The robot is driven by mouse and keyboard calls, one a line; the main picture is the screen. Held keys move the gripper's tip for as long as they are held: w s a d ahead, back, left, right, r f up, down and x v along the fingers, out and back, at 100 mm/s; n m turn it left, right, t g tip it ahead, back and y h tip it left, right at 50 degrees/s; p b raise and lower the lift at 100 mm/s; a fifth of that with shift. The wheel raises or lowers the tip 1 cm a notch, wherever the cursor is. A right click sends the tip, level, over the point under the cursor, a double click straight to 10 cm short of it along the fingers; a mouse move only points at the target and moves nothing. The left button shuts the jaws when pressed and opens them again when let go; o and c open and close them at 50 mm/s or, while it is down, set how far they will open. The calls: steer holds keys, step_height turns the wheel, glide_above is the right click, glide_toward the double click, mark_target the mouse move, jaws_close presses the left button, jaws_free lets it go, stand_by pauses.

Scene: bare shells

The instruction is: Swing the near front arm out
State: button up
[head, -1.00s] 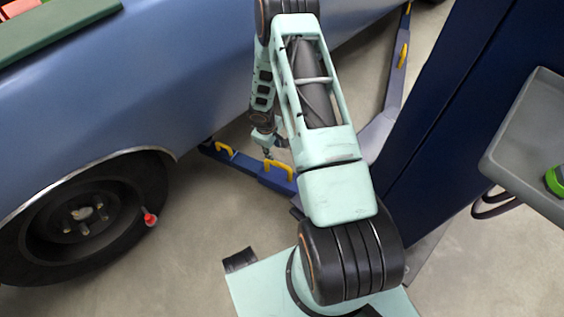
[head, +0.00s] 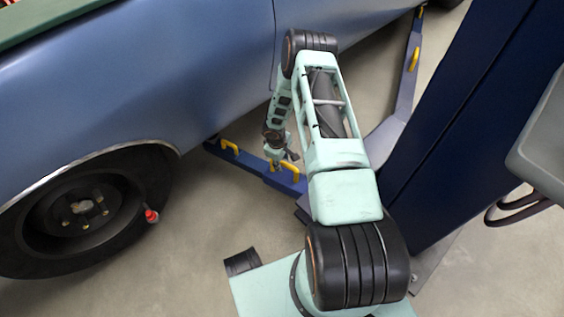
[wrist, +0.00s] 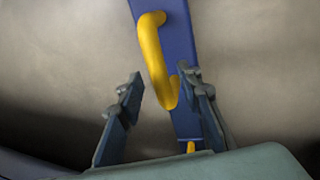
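The near front lift arm (head: 257,167) is a dark blue bar reaching from the blue post to under the car, with yellow handles on it. One yellow handle (head: 230,146) is toward its far end, and another yellow handle (head: 295,172) is closer to the post. My gripper (head: 283,162) is low over the bar beside the second handle, partly hiding it. In the wrist view my gripper (wrist: 163,90) is open, with a yellow handle (wrist: 153,50) ahead of and between its fingertips. The handle's lower end is close to the right finger; contact cannot be told.
A blue car (head: 130,90) fills the left, its front wheel (head: 80,215) near the floor, with a red-capped valve. The dark blue lift post (head: 460,110) stands at right, beside a grey tray (head: 545,130). Another lift arm (head: 400,100) lies behind. Bare floor shows between wheel and post.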

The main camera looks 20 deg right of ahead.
steer(key=shift+c, duration=0.3)
jaws_close()
steer(key=shift+s, duration=0.1)
